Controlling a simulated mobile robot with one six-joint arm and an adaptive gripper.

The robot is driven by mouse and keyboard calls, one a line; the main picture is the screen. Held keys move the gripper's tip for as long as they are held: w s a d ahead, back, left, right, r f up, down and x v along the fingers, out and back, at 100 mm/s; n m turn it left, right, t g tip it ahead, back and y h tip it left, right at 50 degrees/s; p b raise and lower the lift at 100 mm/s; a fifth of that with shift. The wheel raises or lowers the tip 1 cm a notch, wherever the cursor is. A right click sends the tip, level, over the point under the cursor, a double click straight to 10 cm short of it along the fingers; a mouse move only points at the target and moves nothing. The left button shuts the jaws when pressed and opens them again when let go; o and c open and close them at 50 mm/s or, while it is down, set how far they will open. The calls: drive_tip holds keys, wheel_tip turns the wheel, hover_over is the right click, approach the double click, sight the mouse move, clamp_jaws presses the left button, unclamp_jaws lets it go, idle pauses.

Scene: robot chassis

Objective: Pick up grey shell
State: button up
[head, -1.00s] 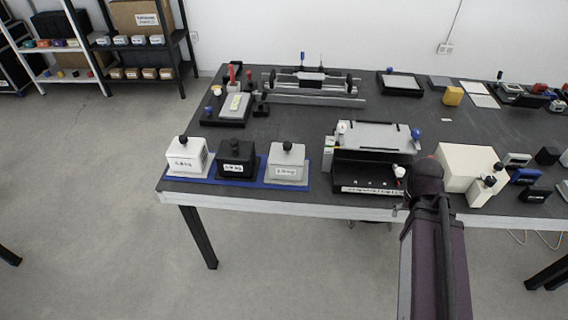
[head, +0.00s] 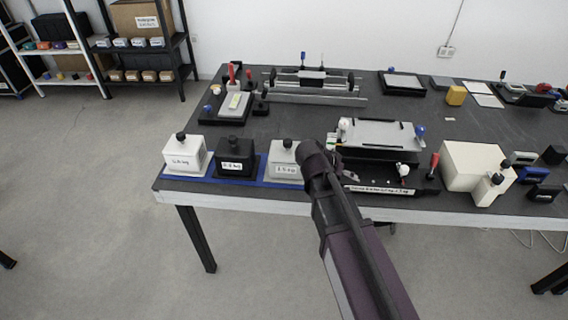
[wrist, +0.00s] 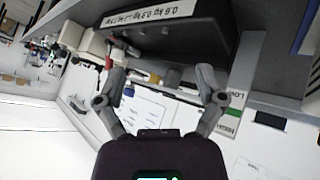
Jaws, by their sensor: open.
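The grey shell (head: 284,168) is a light grey box with a label and a dark knob, at the right end of a row of three on a blue mat (head: 205,181). The white shell (head: 184,158) and the black shell (head: 235,160) stand to its left. My arm reaches in from the bottom right, and its end covers the grey shell's right edge in the head view. In the wrist view my gripper (wrist: 163,82) has its two fingers spread wide with nothing between them. The grey shell cannot be made out in the wrist view.
A black fixture with a grey plate (head: 380,134) stands just right of the grey shell, close to my arm. A large cream box (head: 470,165) is farther right.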

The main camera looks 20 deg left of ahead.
drive_tip(key=s+a+r+t+b, duration=0.15)
drive_tip(key=a+t, duration=0.25)
drive_tip(key=a, duration=1)
drive_tip(key=m+t+y+b, duration=0.1)
drive_tip(key=t+b, duration=0.1)
drive_tip(key=t, duration=0.2)
approach(285, 144)
drive_tip(key=v, duration=0.2)
drive_tip(key=shift+s+a+r, duration=0.1)
drive_tip(key=shift+a+r, duration=0.05)
drive_tip(key=shift+r, duration=0.15)
drive_tip(key=shift+f, duration=0.1)
drive_tip(key=shift+b+x, duration=1.1)
drive_tip(key=shift+x, duration=3.2)
drive_tip(key=shift+b+x, duration=0.75)
drive_tip(key=shift+x, duration=1.9)
drive_tip(key=shift+f, duration=0.1)
drive_tip(key=shift+s, duration=0.1)
